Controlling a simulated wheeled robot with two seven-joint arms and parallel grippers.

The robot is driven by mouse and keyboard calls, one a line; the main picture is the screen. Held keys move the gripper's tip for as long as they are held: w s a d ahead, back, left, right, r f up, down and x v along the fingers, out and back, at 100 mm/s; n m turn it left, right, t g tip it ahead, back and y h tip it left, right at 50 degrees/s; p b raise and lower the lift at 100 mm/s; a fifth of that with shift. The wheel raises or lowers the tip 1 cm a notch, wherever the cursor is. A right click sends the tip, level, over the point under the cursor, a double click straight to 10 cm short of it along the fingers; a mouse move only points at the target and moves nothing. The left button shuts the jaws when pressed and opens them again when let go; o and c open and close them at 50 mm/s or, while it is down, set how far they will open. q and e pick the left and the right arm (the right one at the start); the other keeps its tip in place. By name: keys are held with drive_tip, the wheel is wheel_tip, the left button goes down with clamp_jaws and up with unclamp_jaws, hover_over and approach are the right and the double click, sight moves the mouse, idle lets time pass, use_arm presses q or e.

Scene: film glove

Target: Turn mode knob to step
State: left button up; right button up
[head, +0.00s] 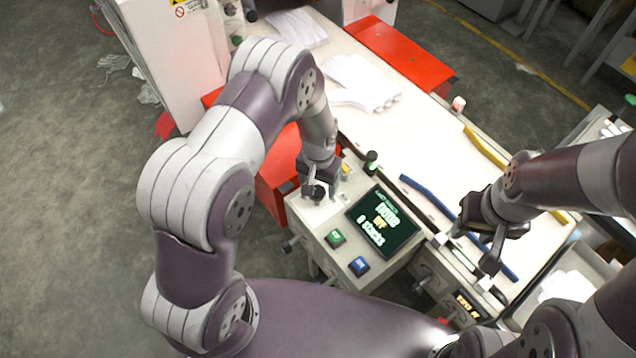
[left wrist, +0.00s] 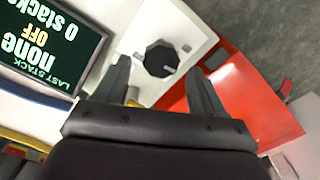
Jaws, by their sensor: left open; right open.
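The mode knob (left wrist: 160,58) is a black faceted dial on the white control panel (left wrist: 185,22). In the left wrist view it sits beyond and between the fingers of my left gripper (left wrist: 160,80), which is open. In the head view my left gripper (head: 325,190) is over the panel's upper left part, and the knob (head: 314,192) shows partly beside its fingers. I cannot tell whether the fingers touch the knob. Its labels are not readable. My right gripper (head: 480,250) is open over the right side of the machine, away from the knob.
A dark display (head: 383,222) reads none, OFF, 0 stacks. A green button (head: 335,238) and a blue button (head: 359,266) lie below it. A black-topped post (head: 371,160) stands behind the display. White gloves (head: 360,82) lie on the white table. Red panels (head: 402,55) border it.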

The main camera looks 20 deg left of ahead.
use_arm(q)
drive_tip(key=shift+w+f, duration=0.2)
drive_tip(key=shift+f, duration=0.35)
drive_tip(key=shift+s+f, duration=0.2)
drive_tip(key=shift+s+a+r, duration=0.1)
drive_tip(key=shift+s+a, duration=0.05)
drive_tip(key=shift+s, duration=0.3)
drive_tip(key=shift+w, duration=0.25)
drive_tip(key=c, duration=0.3)
drive_tip(key=shift+w+f, duration=0.1)
drive_tip(key=shift+f, duration=0.1)
drive_tip(key=c, duration=0.5)
drive_tip(key=shift+c, duration=1.3)
drive_tip(key=shift+r, duration=0.1)
use_arm(e)
drive_tip(key=shift+s+a+r, duration=0.1)
drive_tip(key=shift+s+r, duration=0.15)
drive_tip(key=shift+s, duration=0.05)
